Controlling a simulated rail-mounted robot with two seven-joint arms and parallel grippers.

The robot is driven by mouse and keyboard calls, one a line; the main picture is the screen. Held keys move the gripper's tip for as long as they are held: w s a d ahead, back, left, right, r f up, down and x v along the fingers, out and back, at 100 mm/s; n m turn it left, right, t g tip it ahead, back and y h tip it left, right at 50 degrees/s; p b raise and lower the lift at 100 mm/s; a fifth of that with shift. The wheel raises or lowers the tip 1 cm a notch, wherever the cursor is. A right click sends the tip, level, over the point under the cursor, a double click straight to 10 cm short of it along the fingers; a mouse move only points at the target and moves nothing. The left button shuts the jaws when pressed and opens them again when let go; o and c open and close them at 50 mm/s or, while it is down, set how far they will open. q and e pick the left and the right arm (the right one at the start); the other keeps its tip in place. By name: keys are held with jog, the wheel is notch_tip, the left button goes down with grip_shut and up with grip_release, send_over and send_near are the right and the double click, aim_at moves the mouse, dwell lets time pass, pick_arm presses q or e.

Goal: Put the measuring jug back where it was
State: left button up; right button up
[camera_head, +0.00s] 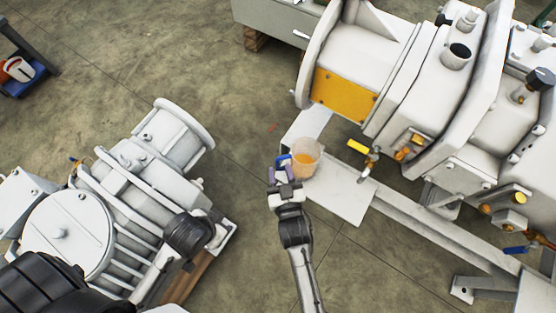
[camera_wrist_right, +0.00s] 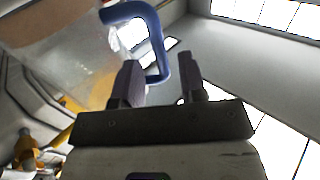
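The measuring jug (camera_head: 307,157) is clear, with orange liquid inside and a blue handle (camera_head: 283,161) on its left side. It looks upright over the white plate (camera_head: 345,198) beside the large machine; I cannot tell whether its base touches the plate. My right gripper (camera_head: 284,175) is at the handle. In the right wrist view the blue handle (camera_wrist_right: 153,35) reaches down between the spread fingers (camera_wrist_right: 158,88), with a gap before the right finger. The jug's clear wall (camera_wrist_right: 75,50) fills the upper left there. My left gripper is out of view.
The large white machine (camera_head: 410,80) with an orange panel (camera_head: 345,95) stands right of the jug. A yellow-handled valve (camera_head: 358,147) sticks out near the jug. Another white pump (camera_head: 120,205) stands at the left. Bare floor (camera_head: 245,120) lies between them.

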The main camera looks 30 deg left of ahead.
jog(key=p+v, duration=0.3)
jog(key=v, duration=0.6)
jog(key=s+d+f+m+g+h, duration=0.2)
jog(key=d+m+g+h, duration=0.35)
jog(key=d, duration=1.05)
jog(key=s+d+r+g+h, duration=0.2)
jog(key=s+d+g+h, duration=0.3)
jog(key=s+d, duration=0.6)
jog(key=shift+d+r+h, duration=0.35)
jog(key=shift+d, duration=0.45)
